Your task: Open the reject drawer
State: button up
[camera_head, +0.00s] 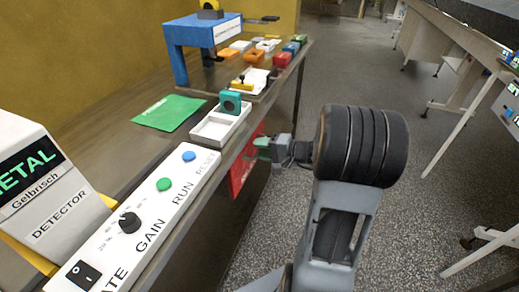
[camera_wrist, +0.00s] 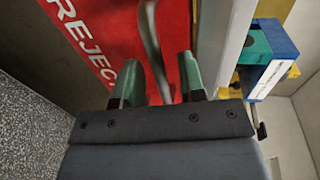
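The reject drawer is a red front with white "REJECT" lettering. In the head view the red front (camera_head: 240,172) shows below the table edge, partly behind my gripper. In the wrist view the red front (camera_wrist: 105,25) fills the upper middle. A curved grey handle (camera_wrist: 151,40) runs down it between my fingers. My gripper (camera_wrist: 162,75) has green fingertips spread apart, one on each side of the handle, with red showing in the gaps. In the head view my gripper (camera_head: 262,148) is at the drawer front. Whether the drawer is fully shut is unclear.
On the table are a white control panel (camera_head: 150,215), a metal detector (camera_head: 40,185), a white tray (camera_head: 210,130) with a teal block, a green sheet (camera_head: 170,112) and a blue stand (camera_head: 190,50). Open speckled floor (camera_head: 330,80) lies right of the table.

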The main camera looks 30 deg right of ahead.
jog(key=shift+w+a+f, duration=0.1)
jog(key=shift+w+a, duration=0.2)
jog(key=shift+c, duration=0.4)
grip_shut()
